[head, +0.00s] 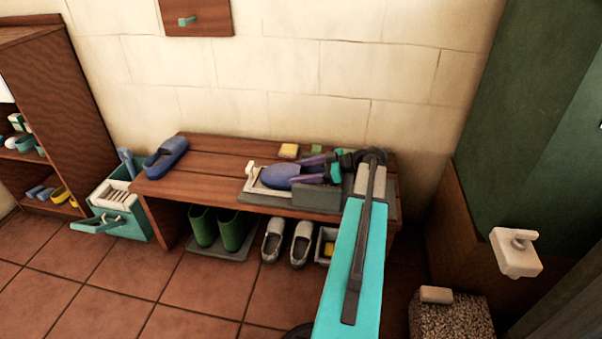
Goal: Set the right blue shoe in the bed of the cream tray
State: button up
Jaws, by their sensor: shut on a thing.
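One blue shoe (166,157) sits on the left end of the wooden bench. The right blue shoe (280,177) is at my gripper (304,170), whose purple fingers are shut on its right end. This shoe is over the cream tray (268,195) on the bench's right half. I cannot tell whether its sole touches the tray's bed. The shoe and my gripper hide much of the tray, and my turquoise arm reaches in from the lower right.
The wooden bench (212,172) has bare boards between the left shoe and the tray. A grey block (316,198) stands close in front of my gripper. A yellow sponge (288,150) lies behind. Green boots (218,228) and pale shoes (287,241) stand below.

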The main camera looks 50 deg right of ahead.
jog(key=o, duration=1.3)
jog(key=p+v, duration=0.3)
jog(key=v, duration=1.1)
